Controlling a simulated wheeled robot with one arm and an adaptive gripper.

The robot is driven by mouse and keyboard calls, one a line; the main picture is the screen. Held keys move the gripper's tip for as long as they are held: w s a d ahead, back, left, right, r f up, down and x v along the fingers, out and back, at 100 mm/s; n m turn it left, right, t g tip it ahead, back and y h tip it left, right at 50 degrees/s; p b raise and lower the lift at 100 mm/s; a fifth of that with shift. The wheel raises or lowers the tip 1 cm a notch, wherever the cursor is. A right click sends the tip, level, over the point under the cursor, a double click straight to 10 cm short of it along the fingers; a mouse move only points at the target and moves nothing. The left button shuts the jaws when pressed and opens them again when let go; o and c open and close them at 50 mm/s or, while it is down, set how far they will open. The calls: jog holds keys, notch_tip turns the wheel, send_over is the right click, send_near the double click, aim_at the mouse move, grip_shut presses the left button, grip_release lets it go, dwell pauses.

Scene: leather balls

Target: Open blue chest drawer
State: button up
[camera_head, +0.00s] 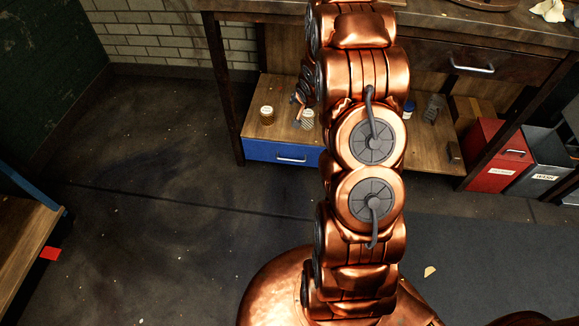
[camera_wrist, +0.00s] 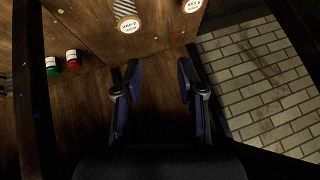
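The blue drawer (camera_head: 285,151) sits under the lower wooden shelf of the workbench in the head view. It looks shut, with a pale bar handle (camera_head: 291,159) on its front. My arm hides its right part. My gripper (camera_head: 299,107) shows only partly at the left of my arm, seen over the shelf above the drawer. In the wrist view my gripper (camera_wrist: 159,68) is open, with its two fingers wide apart and nothing between them but brown wood behind. I cannot make out the blue drawer or its handle in the wrist view.
Labelled jars (camera_head: 267,115) stand on the lower shelf (camera_head: 258,91); one shows in the wrist view (camera_wrist: 128,24). A red bin (camera_head: 497,155) and a grey bin (camera_head: 541,160) stand at the right. The workbench top (camera_head: 450,22) overhangs the shelf. Floor in front of the drawer is clear.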

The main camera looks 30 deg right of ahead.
notch_tip(320, 180, down, 15)
jog(key=w+d+m+t+y+b, duration=0.1)
jog(key=w+d+m+t+b, duration=0.15)
jog(key=b, duration=0.25)
jog(key=m+t+y+b, duration=0.1)
jog(key=t+b, duration=0.1)
jog(key=b, duration=0.2)
send_over(290, 160)
jog(key=s+d, duration=0.3)
jog(key=d, duration=0.1)
notch_tip(290, 160, down, 9)
jog(key=s+a+f+m+t+y+b, duration=0.25)
jog(key=f+m+t+b, duration=0.5)
jog(key=f, duration=0.75)
jog(key=shift+w+a+f+n+g+h+b, duration=0.1)
jog(key=shift+w+a+f+n+g+b, duration=0.15)
jog(key=shift+w+g+b, duration=0.55)
jog(key=shift+w+a+f+n+g+h+b, duration=0.15)
jog(key=shift+w+n+b, duration=0.25)
jog(key=shift+w, duration=0.85)
jog(key=shift+w+a+f+n+g+h+b, duration=0.1)
jog(key=shift+w+a+n+g+b, duration=0.25)
jog(key=shift+w+b, duration=0.5)
jog(key=shift+w+d, duration=0.1)
jog(key=shift+w, duration=0.05)
grip_shut()
